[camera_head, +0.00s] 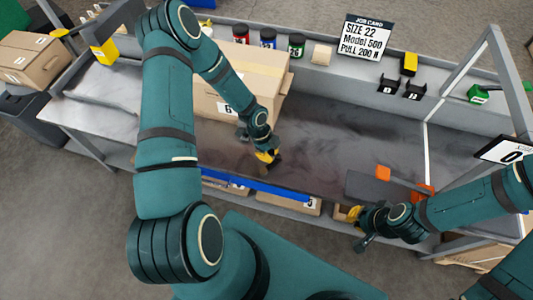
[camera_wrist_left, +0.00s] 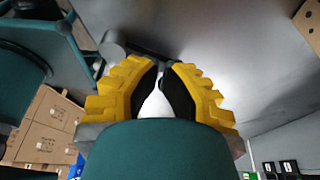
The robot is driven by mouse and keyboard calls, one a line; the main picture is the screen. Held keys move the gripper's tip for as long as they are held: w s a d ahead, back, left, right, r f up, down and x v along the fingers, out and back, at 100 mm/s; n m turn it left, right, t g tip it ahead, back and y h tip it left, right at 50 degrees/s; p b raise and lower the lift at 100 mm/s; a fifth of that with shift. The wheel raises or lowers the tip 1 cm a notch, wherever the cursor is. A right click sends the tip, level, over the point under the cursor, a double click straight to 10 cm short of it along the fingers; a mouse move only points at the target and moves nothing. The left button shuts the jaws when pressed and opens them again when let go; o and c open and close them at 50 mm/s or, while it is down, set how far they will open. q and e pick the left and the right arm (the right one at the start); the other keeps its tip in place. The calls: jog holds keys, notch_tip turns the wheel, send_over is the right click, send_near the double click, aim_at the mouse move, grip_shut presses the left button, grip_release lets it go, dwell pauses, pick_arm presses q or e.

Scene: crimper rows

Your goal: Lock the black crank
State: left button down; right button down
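My left gripper (camera_head: 266,158), with yellow fingers, is low over the dark bench top, just right of the large carton. In the left wrist view the fingers (camera_wrist_left: 160,68) stand close together at the tips with a narrow pale gap. A grey round part (camera_wrist_left: 112,49) and a dark bar (camera_wrist_left: 148,55) show beyond the tips; I cannot tell whether they belong to the black crank or whether the fingers touch the bar. No crank is clearly recognisable in the head view. My right gripper (camera_head: 360,220) is at the bench's front edge; its fingers are too small to judge.
The large carton (camera_head: 240,82) stands on the bench. A dark grey block (camera_head: 370,188) with orange parts (camera_head: 383,172) is near my right gripper. Red, blue and green cans (camera_head: 268,38) and a sign (camera_head: 366,38) line the back. The bench middle (camera_head: 350,130) is clear.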

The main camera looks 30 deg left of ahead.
pick_arm(q)
jog(key=d+m+g, duration=0.1)
jog(key=m, duration=0.2)
jog(key=shift+d, duration=0.2)
jog(key=m, duration=0.1)
jog(key=d+m+g, duration=0.1)
jog(key=m, duration=0.1)
jog(key=shift+s+d+m+y+b, duration=0.2)
jog(key=shift+s+m+y+b, duration=0.1)
jog(key=shift+d, duration=0.15)
jog(key=shift+s+d, duration=0.15)
jog(key=shift+s, duration=0.05)
jog(key=shift+r, duration=0.1)
dwell(0.4)
jog(key=v, duration=1.2)
